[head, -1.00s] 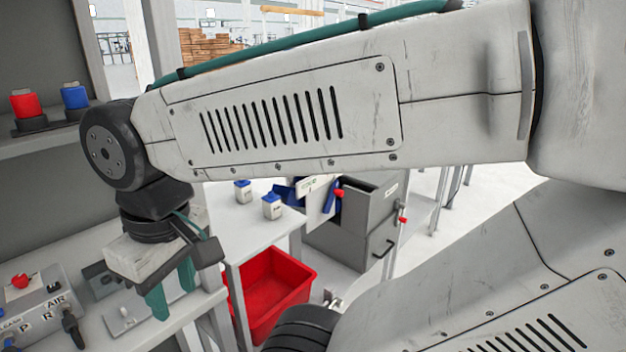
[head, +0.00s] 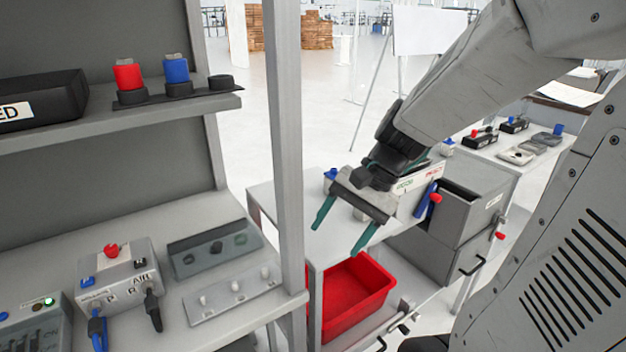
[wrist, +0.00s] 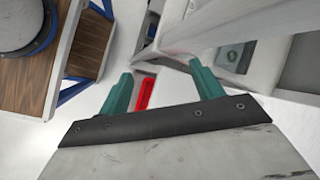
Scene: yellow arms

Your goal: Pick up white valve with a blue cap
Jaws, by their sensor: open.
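A small white valve with a blue cap (head: 331,174) stands at the back of the white table, left of my gripper in the head view. A further white piece with a blue top (head: 448,148) stands farther back, to the right. My gripper (head: 339,240) is open and empty, its green fingers pointing down over the table's front part. In the wrist view the open fingers (wrist: 160,85) show no valve between them.
A grey post (head: 284,150) and shelf with red and blue pieces stand left of the arm. A red bin (head: 352,300) sits below the table. A grey drawer cabinet (head: 440,245) stands to the right.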

